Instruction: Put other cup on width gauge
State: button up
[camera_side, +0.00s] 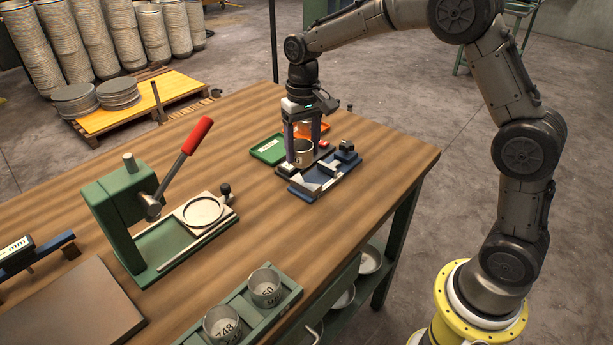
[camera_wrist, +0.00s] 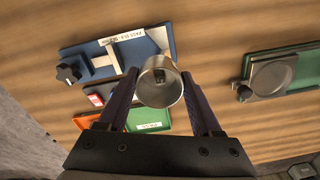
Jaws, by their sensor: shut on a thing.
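My gripper (camera_side: 302,147) is shut on a metal cup (camera_side: 303,158), with one finger on each side of it. The cup also shows between the fingers in the wrist view (camera_wrist: 160,88), with its open mouth facing the camera. A blue gauge fixture (camera_side: 325,177) with a pale jaw piece and a dark knob lies just in front of the cup in the side view. In the wrist view the blue fixture (camera_wrist: 165,38) is above and left of the cup, partly overlapped by it. I cannot tell whether the cup touches the fixture or hangs above the table.
A green tray (camera_side: 268,149) and an orange tray (camera_side: 318,129) lie behind the fixture. A green press (camera_side: 118,205) with a red lever stands left. Two marked cups (camera_side: 265,287) (camera_side: 222,325) sit in a green holder in front. Another blue instrument (camera_side: 35,258) lies far left.

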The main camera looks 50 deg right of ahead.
jog(key=shift+s+d+f, duration=0.3)
jog(key=shift+d+f, duration=0.1)
jog(key=shift+f, duration=0.45)
jog(key=shift+s+d+f, duration=0.3)
jog(key=shift+d+f, duration=0.05)
jog(key=shift+f, duration=0.5)
jog(key=shift+s+d+f, duration=0.3)
jog(key=shift+d+f, duration=0.1)
jog(key=shift+f, duration=0.45)
jog(key=shift+f, duration=0.25)
jog(key=o, duration=1.5)
jog(key=shift+o, duration=0.2)
jog(key=shift+r, duration=0.1)
notch_tip(320, 180, up, 8)
